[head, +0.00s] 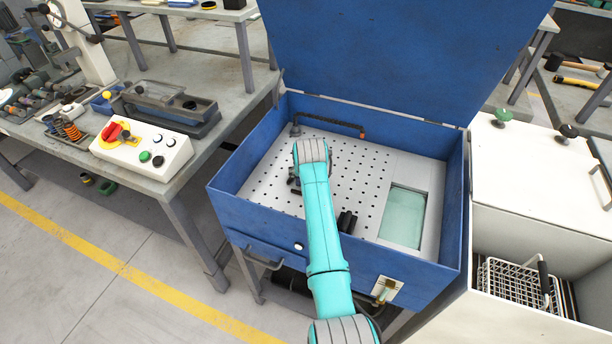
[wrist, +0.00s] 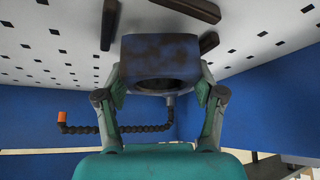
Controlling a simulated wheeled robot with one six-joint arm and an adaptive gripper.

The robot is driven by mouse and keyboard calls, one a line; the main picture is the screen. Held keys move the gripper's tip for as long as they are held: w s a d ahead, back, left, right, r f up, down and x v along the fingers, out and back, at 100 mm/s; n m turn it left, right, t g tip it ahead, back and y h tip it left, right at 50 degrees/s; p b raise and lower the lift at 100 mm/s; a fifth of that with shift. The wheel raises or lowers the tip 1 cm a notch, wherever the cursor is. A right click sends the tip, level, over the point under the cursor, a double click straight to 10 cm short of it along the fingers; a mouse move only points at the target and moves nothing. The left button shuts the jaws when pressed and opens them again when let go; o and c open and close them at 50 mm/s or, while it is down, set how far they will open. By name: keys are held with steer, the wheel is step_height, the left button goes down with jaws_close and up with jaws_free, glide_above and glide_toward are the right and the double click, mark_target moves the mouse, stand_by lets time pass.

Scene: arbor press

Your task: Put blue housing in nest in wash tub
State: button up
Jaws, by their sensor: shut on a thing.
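The blue housing (wrist: 160,52) is a worn, dark-stained block with a round opening facing the wrist camera. My gripper (wrist: 159,76) is shut on it, one finger on each side. Black bars (wrist: 108,22) on the white perforated plate stand around the housing in the wrist view and look like the nest; I cannot tell whether the housing touches them or the plate. In the head view my arm reaches into the blue wash tub (head: 228,206) and hides the housing. A dark part (head: 294,181) shows beside my wrist, too small to identify.
The tub's blue lid (head: 390,50) stands open at the back. A black hose (wrist: 100,129) with an orange end lies inside the tub. A sunken greenish basin (head: 404,218) is at the right. Tub walls surround the perforated plate (head: 262,180). A workbench stands left, a white cabinet right.

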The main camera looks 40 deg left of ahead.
steer(key=shift+f, duration=0.8)
steer(key=o, duration=1.3)
steer(key=shift+f, duration=0.15)
steer(key=v, duration=1.2)
